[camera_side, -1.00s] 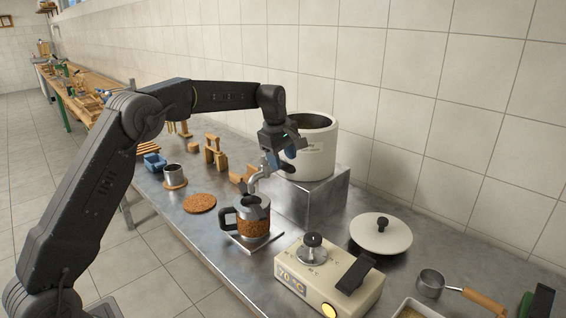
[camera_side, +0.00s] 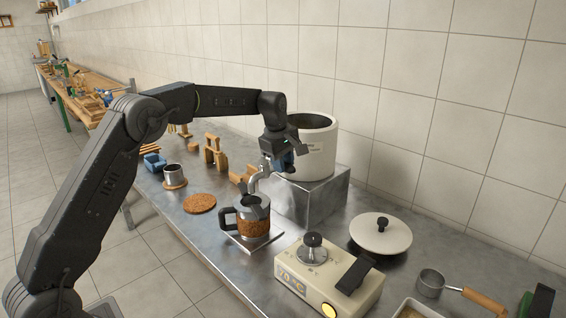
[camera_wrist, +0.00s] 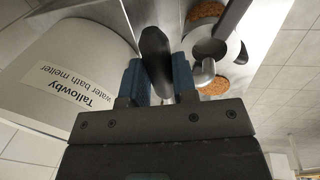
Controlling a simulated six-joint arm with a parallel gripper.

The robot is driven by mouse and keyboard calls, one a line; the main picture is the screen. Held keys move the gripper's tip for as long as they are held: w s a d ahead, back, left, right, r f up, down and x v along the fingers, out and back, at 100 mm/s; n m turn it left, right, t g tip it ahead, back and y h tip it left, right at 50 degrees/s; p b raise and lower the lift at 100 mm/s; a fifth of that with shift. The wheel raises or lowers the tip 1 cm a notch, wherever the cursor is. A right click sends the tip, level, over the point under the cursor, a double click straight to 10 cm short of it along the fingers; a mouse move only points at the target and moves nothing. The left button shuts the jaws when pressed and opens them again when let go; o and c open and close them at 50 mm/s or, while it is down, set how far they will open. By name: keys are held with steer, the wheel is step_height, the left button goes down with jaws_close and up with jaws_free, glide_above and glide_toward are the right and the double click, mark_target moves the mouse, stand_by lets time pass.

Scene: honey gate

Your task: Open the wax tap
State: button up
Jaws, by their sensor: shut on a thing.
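The wax tap (camera_side: 259,173) is a metal spout on the front of the white melter (camera_side: 316,155). Its black lever (camera_wrist: 156,52) shows in the wrist view. My gripper (camera_side: 284,163) is at the tap; in the wrist view its two blue fingers (camera_wrist: 160,80) are shut on the lever, one on each side. The lever's lower end is hidden between the fingers. In the side view the fingers hide most of the lever. A jug with a cork band (camera_side: 254,224) stands upright below the spout.
The melter stands on a metal block (camera_side: 312,200). A beige hotplate (camera_side: 330,283) and a white lid (camera_side: 381,234) are to the right. A cork mat (camera_side: 200,203), a metal cup (camera_side: 174,174) and wooden pieces (camera_side: 214,152) lie to the left.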

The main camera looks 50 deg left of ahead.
steer(key=shift+s, duration=0.1)
jaws_close()
steer(key=s+a+m+g+h, duration=0.2)
steer(key=s+a+m, duration=0.5)
steer(key=m, duration=1.1)
steer(key=shift+s+a, duration=0.25)
steer(key=shift+a, duration=0.45)
steer(key=o, duration=0.9)
jaws_free()
steer(key=shift+o, duration=0.2)
step_height(320, 180, up, 14)
steer(key=a, duration=0.2)
steer(key=shift+a+f, duration=0.25)
steer(key=shift+a, duration=0.1)
